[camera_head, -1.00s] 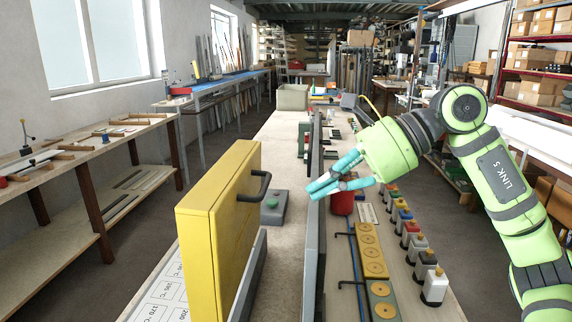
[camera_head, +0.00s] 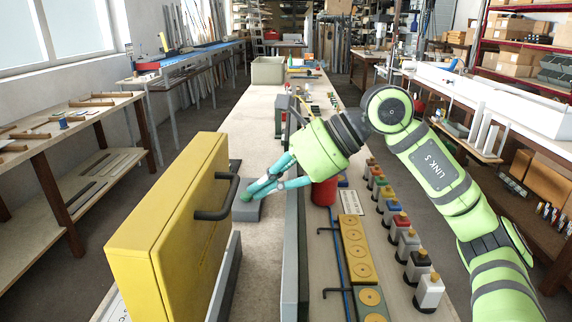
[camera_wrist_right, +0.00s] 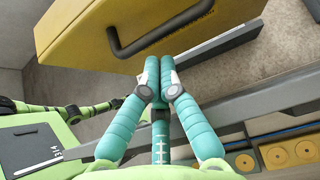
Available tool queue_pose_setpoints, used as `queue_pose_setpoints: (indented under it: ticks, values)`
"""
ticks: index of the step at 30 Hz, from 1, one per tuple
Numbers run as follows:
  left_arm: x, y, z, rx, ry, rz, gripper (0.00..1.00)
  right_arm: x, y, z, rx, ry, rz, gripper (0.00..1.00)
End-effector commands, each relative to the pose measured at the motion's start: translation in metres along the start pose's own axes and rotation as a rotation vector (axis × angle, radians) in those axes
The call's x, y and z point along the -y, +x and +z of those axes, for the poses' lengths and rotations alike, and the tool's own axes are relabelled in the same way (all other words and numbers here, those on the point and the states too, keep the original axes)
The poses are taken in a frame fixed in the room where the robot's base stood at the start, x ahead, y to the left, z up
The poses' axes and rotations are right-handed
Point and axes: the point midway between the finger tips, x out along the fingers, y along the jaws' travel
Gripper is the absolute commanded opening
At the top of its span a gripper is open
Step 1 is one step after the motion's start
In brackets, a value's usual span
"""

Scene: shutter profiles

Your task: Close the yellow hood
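The yellow hood (camera_head: 165,235) stands raised on edge at the left of the bench, a thick box-like panel. Its black handle (camera_head: 217,200) is on the side facing right. It also shows at the top of the right wrist view (camera_wrist_right: 150,25), with the handle (camera_wrist_right: 140,45) just beyond my fingertips. My right gripper (camera_head: 250,190) has its teal fingers drawn together, empty, just right of the handle and seemingly apart from it. The right wrist view shows the fingertips (camera_wrist_right: 161,66) side by side. My left gripper is in no view.
A grey upright panel (camera_head: 291,250) stands right of the hood. A red cylinder (camera_head: 323,191), yellow blocks (camera_head: 356,250) and several coloured switches (camera_head: 409,243) line the right side.

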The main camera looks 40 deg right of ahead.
Motion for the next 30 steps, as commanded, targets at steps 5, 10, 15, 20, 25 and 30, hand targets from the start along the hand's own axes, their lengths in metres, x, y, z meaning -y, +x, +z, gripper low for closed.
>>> queue_pose_setpoints:
  ticks: [5,10,15,20,25,30]
  values:
    - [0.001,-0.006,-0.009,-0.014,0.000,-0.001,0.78,0.000,0.019,0.001,0.000,-0.001,0.002,0.00]
    - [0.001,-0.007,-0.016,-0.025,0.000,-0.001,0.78,0.000,0.024,0.000,0.000,-0.001,-0.001,0.00]
    - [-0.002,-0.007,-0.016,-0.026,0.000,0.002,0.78,0.000,0.024,0.000,0.000,0.000,-0.001,0.00]
    - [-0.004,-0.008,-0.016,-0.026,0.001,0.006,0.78,0.000,0.024,0.001,-0.002,0.000,-0.001,0.00]
    - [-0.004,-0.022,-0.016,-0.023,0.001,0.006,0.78,0.001,0.025,0.009,-0.020,0.002,0.002,0.00]
    - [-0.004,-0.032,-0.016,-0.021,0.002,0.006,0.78,0.001,0.030,0.012,-0.045,0.004,0.002,0.00]
